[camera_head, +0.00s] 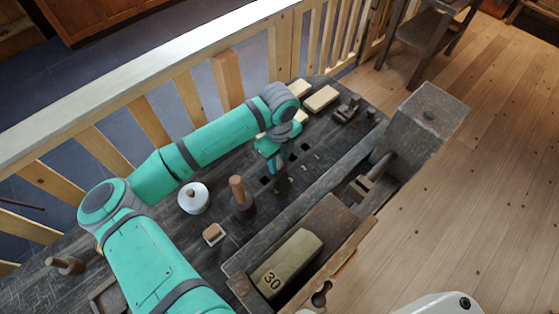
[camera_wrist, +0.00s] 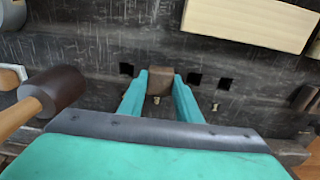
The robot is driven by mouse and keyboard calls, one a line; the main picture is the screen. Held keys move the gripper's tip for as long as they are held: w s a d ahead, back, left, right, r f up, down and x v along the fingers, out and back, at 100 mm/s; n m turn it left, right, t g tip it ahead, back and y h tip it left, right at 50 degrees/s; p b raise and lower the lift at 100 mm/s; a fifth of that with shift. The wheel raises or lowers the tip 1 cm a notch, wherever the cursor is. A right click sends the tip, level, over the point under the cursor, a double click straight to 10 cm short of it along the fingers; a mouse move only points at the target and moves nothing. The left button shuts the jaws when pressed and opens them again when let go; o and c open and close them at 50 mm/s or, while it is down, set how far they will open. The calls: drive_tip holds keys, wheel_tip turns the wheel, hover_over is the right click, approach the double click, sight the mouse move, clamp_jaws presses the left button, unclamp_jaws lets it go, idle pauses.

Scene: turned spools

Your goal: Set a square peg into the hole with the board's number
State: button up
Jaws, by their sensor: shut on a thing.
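My gripper (camera_wrist: 160,92) is shut on a brown square peg (camera_wrist: 159,81), which shows between the two teal fingers in the wrist view. The peg is over the dark bench top (camera_wrist: 85,45), in line with a row of square holes. One hole (camera_wrist: 126,69) is left of the fingers, and two, a nearer one (camera_wrist: 194,78) and a farther one (camera_wrist: 225,85), are to the right. Whether the peg's lower end is in a hole is hidden. In the head view my gripper (camera_head: 279,172) is low over the bench. A board (camera_head: 288,262) marked 30 lies at the front.
A dark-headed mallet (camera_head: 242,205) stands left of my gripper, near a white round pot (camera_head: 193,198) and a small block (camera_head: 214,234). Pale wood blocks (camera_head: 321,98) and a plane (camera_head: 347,108) are at the back. A vise (camera_head: 375,178) is at the right.

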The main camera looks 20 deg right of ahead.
drive_tip(key=shift+w+a+f, duration=0.1)
idle(0.3)
drive_tip(key=o, duration=1.5)
drive_tip(key=shift+r, duration=4)
